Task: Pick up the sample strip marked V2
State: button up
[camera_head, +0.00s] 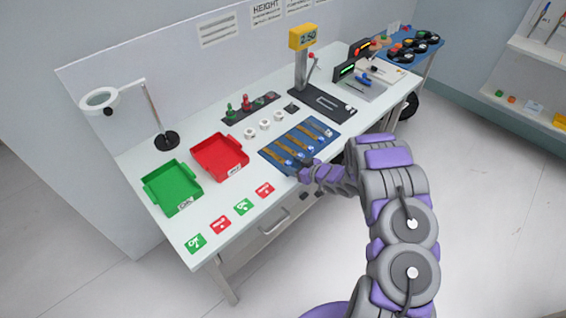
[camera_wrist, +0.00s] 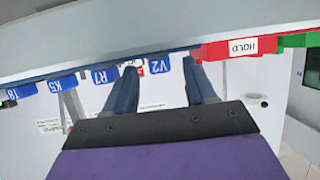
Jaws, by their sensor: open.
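The sample strip marked V2 shows in the wrist view by its blue tag (camera_wrist: 160,66), with the lettering upside down. In the head view it appears to be the strip (camera_head: 275,154) nearest the red bin, brownish with a blue end, on a blue mat (camera_head: 264,152). My gripper (camera_wrist: 163,68) is open and empty, with one finger on each side of the V2 tag in the wrist view. I cannot tell how far the fingertips are from the tag. In the head view my gripper (camera_head: 300,168) is at the mat's front edge, partly hidden by my arm.
Tags R7 (camera_wrist: 104,75), K5 (camera_wrist: 62,83) and T8 (camera_wrist: 20,91) are beside V2. A red bin (camera_head: 220,157) marked HOLD and a green bin (camera_head: 172,188) stand left of the mat. White rolls (camera_head: 265,125) lie behind it. A gauge stand (camera_head: 302,70) is at the back.

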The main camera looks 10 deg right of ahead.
jog(key=shift+w+a+f, duration=0.15)
jog(key=shift+w+a, duration=0.15)
jog(key=shift+a, duration=0.25)
jog(key=shift+d, duration=0.45)
jog(key=c, duration=0.5)
jog(key=shift+a, duration=0.2)
grip_shut()
